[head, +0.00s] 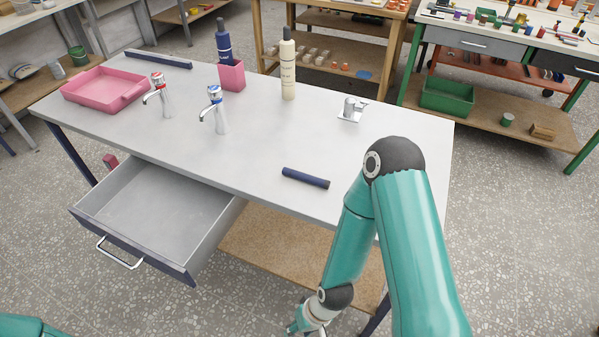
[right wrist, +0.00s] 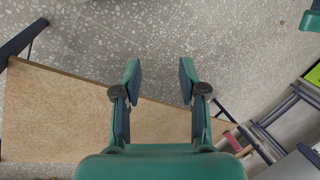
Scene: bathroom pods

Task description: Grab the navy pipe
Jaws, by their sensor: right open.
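A short navy pipe (head: 306,178) lies on the white tabletop near its front edge, right of the middle, in the head view. My right gripper (head: 303,329) is low in front of the table, below the tabletop, and partly cut off by the bottom of the picture. In the right wrist view my right gripper (right wrist: 160,75) is open with nothing between its fingers; the floor and a brown lower shelf (right wrist: 60,115) show beyond. The navy pipe is not seen there. My left gripper is out of view.
An open drawer (head: 132,259) juts out at the front left of the white table (head: 250,150). Two taps (head: 215,112), a pink tray (head: 98,90), a pink cup (head: 231,76), a cream bottle (head: 288,70) and a longer navy bar (head: 158,59) stand farther back. Tabletop around the pipe is clear.

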